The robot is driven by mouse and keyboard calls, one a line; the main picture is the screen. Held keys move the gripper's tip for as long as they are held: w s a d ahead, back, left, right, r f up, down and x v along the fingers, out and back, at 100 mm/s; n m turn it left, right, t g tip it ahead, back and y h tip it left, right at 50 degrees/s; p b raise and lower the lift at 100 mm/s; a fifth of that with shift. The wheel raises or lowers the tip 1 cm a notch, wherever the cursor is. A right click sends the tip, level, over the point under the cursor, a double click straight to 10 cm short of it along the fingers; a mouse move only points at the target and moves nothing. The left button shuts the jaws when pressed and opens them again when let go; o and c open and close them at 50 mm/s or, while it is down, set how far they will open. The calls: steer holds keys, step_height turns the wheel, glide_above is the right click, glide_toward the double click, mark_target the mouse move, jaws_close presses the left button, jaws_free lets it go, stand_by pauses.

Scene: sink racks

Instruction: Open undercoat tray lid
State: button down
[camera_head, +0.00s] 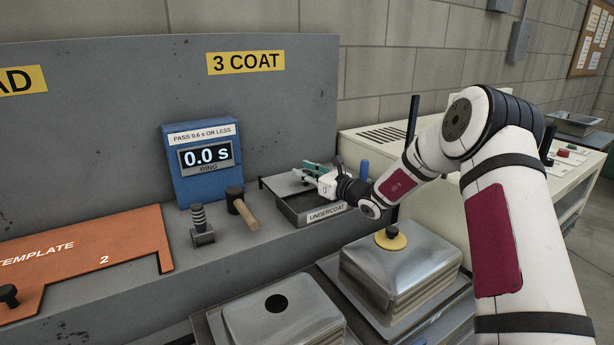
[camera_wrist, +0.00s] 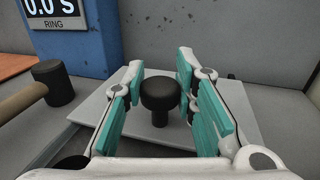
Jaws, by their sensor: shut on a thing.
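The undercoat tray (camera_head: 326,213) is a dark, shallow tray with a white UNDERCOAT label on its front. It stands on the grey bench in the head view. Its lid (camera_head: 287,184) is a light grey flat plate over the tray's back left part. Part of the dark inside shows in front of it. In the wrist view the lid (camera_wrist: 103,112) has a black round knob (camera_wrist: 160,95) between the green finger pads. My gripper (camera_head: 311,173) is shut on this knob; it also shows in the wrist view (camera_wrist: 161,80). I cannot tell whether the lid touches the tray.
A blue timer box (camera_head: 200,163) reading 0.0 s, a black-headed mallet (camera_head: 243,207) and a metal stamp (camera_head: 202,233) stand left of the tray. Metal lidded bins (camera_head: 400,268) are in front.

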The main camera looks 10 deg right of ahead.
steer(key=w, duration=0.1)
steer(key=w+a+b, duration=0.1)
steer(key=shift+w, duration=0.4)
steer(key=c, duration=1.3)
jaws_free()
steer(key=shift+s, duration=0.1)
steer(key=shift+d, duration=0.1)
steer(key=v, duration=1.2)
